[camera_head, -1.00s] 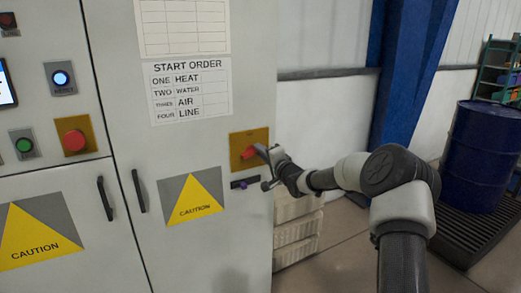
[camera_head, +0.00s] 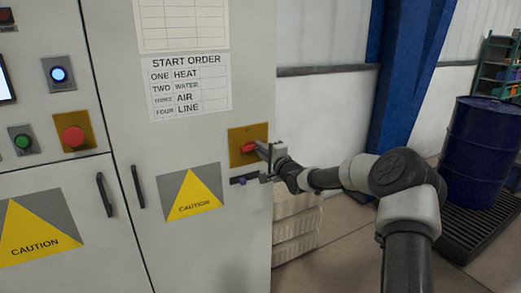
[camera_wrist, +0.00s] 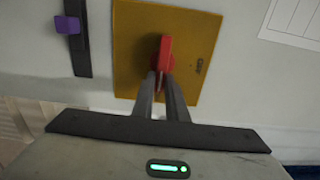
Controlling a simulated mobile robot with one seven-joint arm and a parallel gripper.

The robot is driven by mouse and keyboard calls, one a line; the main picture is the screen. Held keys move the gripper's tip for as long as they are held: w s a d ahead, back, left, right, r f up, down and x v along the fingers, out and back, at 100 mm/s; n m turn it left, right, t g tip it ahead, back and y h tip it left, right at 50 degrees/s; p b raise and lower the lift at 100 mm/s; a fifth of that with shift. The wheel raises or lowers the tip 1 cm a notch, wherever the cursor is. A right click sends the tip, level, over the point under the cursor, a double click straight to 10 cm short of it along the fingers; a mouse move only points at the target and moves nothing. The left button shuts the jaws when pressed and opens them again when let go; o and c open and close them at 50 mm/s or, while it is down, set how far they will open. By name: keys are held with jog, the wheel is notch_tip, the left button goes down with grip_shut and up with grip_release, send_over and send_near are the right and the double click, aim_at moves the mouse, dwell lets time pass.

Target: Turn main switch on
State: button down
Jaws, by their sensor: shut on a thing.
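The main switch is a red rotary handle (camera_head: 248,147) on a yellow plate (camera_head: 235,133) on the right cabinet door. In the wrist view the red handle (camera_wrist: 166,55) stands out from the yellow plate (camera_wrist: 135,50). My gripper (camera_head: 262,149) reaches in from the right. Its fingers (camera_wrist: 160,88) are closed on the near end of the handle, which lies roughly sideways across the plate in the head view. A small marking (camera_wrist: 200,66) on the plate is too blurred to read. The fingers hide part of the handle.
A dark strip with a purple knob (camera_wrist: 68,25) sits just below the switch plate, close to my gripper. The door carries a START ORDER sheet (camera_head: 190,88) and a caution sign (camera_head: 190,193). Pale crates (camera_head: 296,235) stand beside the cabinet; a blue drum (camera_head: 485,150) stands farther right.

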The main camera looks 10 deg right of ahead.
jog(key=c, duration=1.8)
grip_release()
jog(key=shift+o, duration=0.2)
jog(key=b+v, duration=0.1)
jog(key=v, duration=1.6)
jog(key=shift+s, duration=0.2)
